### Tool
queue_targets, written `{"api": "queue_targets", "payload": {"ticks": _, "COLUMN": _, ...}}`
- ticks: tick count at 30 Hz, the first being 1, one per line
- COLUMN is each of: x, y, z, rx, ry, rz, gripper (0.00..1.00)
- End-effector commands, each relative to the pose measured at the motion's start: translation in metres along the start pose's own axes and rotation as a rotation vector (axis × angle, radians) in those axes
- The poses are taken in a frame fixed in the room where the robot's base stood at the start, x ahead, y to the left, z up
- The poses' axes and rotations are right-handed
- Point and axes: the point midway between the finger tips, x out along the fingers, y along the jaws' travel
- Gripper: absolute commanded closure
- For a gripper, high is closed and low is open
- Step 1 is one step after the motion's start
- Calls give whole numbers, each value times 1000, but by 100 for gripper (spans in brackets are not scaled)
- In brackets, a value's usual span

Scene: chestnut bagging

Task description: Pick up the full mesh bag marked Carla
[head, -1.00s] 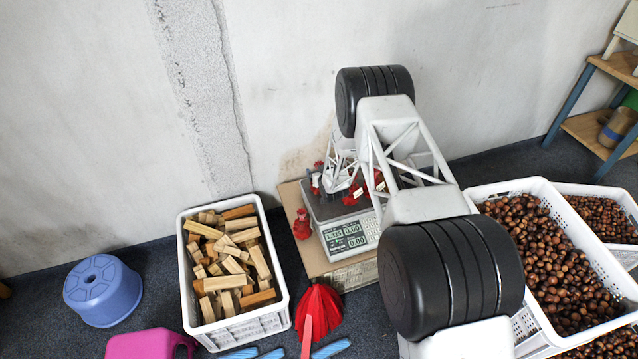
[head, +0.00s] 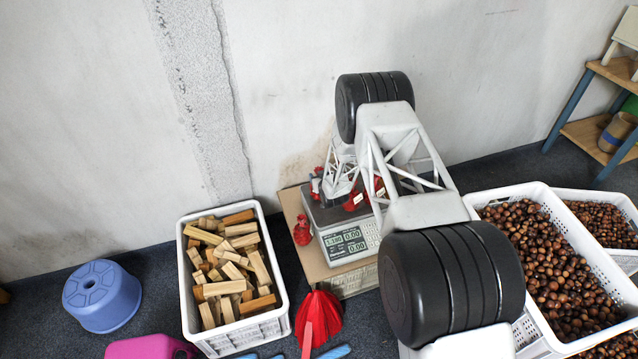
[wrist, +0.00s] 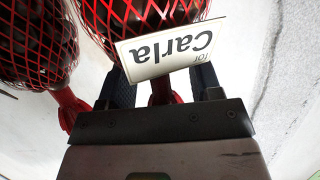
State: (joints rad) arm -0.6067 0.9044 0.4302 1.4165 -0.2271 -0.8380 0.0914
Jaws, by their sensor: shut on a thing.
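In the wrist view, a red mesh bag (wrist: 140,18) with dark contents hangs in front of my gripper (wrist: 162,86). A white tag (wrist: 165,50) reading "for Carla", upside down, lies across its neck. My gripper is shut on this bag's red neck (wrist: 160,92), with one dark finger on each side; the tag hides part of the grip. In the head view my gripper (head: 336,186) is over the scale (head: 350,240), among red bags (head: 378,190), mostly hidden by my arm. I cannot tell there which bag is Carla's or whether it touches the plate.
A second full mesh bag (wrist: 32,40) is close beside the held one. A small red bag (head: 302,230) sits left of the scale on cardboard (head: 291,203). A crate of wood blocks (head: 190,312) stands left, chestnut crates (head: 540,192) right. A wall (head: 290,90) rises behind.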

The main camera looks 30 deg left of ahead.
Motion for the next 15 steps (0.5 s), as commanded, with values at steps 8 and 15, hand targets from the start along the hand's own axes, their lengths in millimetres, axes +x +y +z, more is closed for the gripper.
{"api": "queue_targets", "payload": {"ticks": 8, "x": -2, "y": 0, "z": -8, "rx": 0, "ry": 2, "rz": 0, "gripper": 89}}
{"api": "queue_targets", "payload": {"ticks": 15, "x": -8, "y": 0, "z": -26, "rx": 0, "ry": 3, "rz": 0, "gripper": 89}}
